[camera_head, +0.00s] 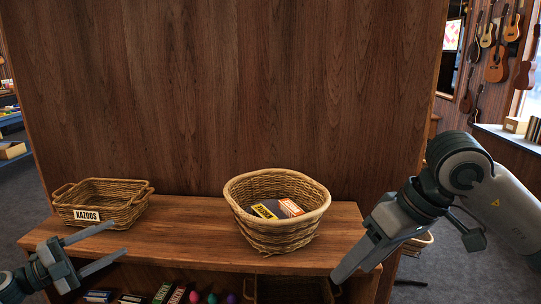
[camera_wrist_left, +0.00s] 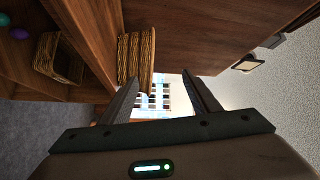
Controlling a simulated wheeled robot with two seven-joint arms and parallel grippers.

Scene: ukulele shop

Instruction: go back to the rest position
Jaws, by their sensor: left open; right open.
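My left gripper (camera_head: 120,237) is at the lower left of the head view, its two fingers spread and empty, in front of the kazoo basket and near the shelf's front edge. The left wrist view shows the same open fingers (camera_wrist_left: 161,76) with nothing between them. My right gripper (camera_head: 354,262) is at the right end of the shelf, pointing down and left. It is open, and I see nothing held in it; its fingers are seen mostly from the side.
A wooden shelf (camera_head: 190,235) bears a wicker basket labelled KAZOOS (camera_head: 120,190) and a round wicker basket (camera_head: 275,236) holding small boxes. Several small goods sit on the lower shelf. A tall wooden back panel (camera_head: 230,90) rises behind. Ukuleles hang at far right.

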